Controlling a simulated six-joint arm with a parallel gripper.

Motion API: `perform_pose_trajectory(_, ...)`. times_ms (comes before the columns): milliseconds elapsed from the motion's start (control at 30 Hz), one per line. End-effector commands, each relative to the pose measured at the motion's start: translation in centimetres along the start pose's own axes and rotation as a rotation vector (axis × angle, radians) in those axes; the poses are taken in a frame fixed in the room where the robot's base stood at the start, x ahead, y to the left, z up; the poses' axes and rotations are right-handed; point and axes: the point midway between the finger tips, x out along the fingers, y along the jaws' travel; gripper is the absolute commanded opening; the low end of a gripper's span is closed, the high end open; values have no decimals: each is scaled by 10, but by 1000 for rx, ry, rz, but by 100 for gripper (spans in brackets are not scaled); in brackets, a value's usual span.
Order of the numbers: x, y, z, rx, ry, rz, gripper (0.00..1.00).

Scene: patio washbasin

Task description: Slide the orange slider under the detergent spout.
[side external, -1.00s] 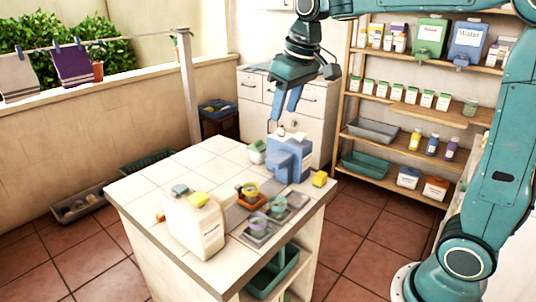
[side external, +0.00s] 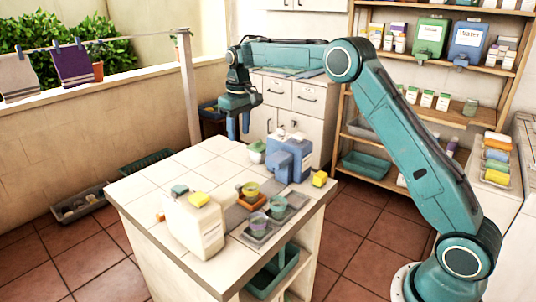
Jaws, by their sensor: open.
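The orange slider (side external: 240,201) sits on the tiled counter, with a yellow-green cup (side external: 251,188) on it. My gripper (side external: 238,137) points down, open and empty, above the far edge of the counter. It is well apart from the slider, behind and above it.
Grey trays (side external: 262,227) with a purple cup (side external: 258,222) and a green cup (side external: 278,204) lie in front of the slider. A large white jug (side external: 194,225) stands at the left front. A yellow sponge (side external: 320,179) lies right. The counter's left tiles are clear.

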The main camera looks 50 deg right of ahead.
Motion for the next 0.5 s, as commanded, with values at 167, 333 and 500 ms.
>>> perform_pose_trajectory(167, 42, 10, -19, 1, -38, -5, 42)
perform_pose_trajectory(333, 68, 16, -28, 1, -60, -8, 42)
perform_pose_trajectory(500, 78, 19, -31, 1, -68, -9, 42)
